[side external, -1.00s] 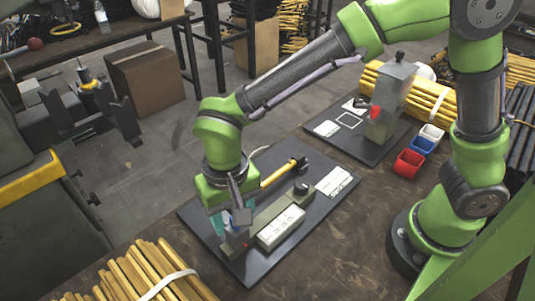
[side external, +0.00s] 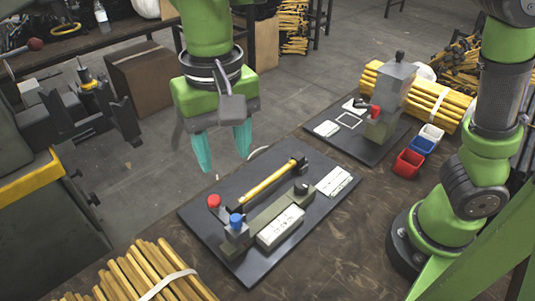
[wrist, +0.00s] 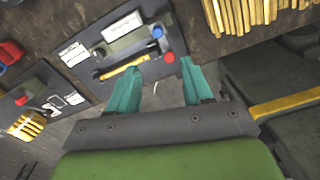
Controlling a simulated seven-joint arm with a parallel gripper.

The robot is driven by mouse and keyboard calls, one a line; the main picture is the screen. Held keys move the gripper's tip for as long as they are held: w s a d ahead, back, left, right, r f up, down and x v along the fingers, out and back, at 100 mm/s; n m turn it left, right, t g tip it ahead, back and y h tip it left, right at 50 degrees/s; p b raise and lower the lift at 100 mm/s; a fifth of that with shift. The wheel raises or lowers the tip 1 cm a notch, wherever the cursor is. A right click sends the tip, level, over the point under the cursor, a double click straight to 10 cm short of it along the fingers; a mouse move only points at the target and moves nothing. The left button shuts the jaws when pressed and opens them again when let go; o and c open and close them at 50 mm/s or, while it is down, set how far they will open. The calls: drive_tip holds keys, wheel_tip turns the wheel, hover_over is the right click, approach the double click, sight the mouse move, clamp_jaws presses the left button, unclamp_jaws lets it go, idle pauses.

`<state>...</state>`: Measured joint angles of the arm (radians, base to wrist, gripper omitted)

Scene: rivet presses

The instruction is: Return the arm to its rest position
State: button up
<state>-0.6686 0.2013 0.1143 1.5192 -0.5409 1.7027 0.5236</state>
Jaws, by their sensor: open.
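My gripper (side external: 223,160) hangs in the air above the back left of the near press board (side external: 225,192). Its two teal fingers are apart with nothing between them. In the wrist view the open fingers (wrist: 161,88) point toward the board's edge. On the board are a red knob (side external: 213,201), a blue knob (side external: 236,221), a yellow-handled hammer (side external: 268,181), and a grey-green press fixture (side external: 262,218) with a white label block. The gripper touches none of them.
A second board (side external: 365,147) with a grey press (side external: 392,98) lies at the back right. Red (side external: 408,163), blue and white bins stand beside it. Yellow handle bundles (side external: 150,272) lie at the front left and back right. A dark machine (side external: 40,220) stands left.

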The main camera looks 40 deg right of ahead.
drive_tip(key=shift+r, duration=0.35)
drive_tip(key=s+d+f+t+y, duration=0.1)
drive_tip(key=s+d+t, duration=0.1)
drive_tip(key=d, duration=1)
drive_tip(key=s+d+f+m+t+y, duration=0.1)
drive_tip(key=s+d+t, duration=0.2)
drive_tip(key=d, duration=0.9)
drive_tip(key=shift+s+d+f+t, duration=0.15)
drive_tip(key=shift+d+f+t, duration=0.2)
drive_tip(key=shift+t, duration=0.75)
